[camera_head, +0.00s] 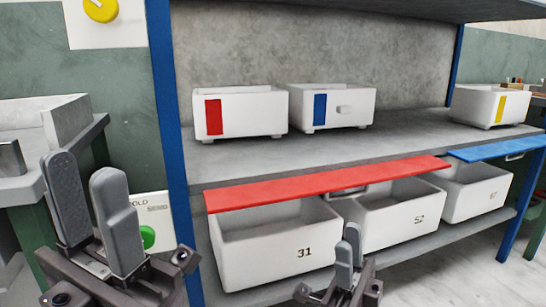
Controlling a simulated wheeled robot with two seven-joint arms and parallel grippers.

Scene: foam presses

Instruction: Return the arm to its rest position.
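My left gripper (85,172) is at the lower left, its two grey fingers pointing up. A gap shows between the fingers and nothing is held there. It is in front of the left bench and the blue shelf post. My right gripper (348,238) is at the bottom, right of centre, in front of the lower bins. Its fingers overlap in this view, so their gap cannot be judged, and no object shows in it. Most of both arms is out of view.
A shelf carries white bins with red (213,117), blue (320,110) and yellow (501,109) marks. Below a red strip (330,182) are bins marked 31 (270,265) and 52 (425,225). A blue post (168,110) stands near my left gripper. A green button (147,237) is behind it.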

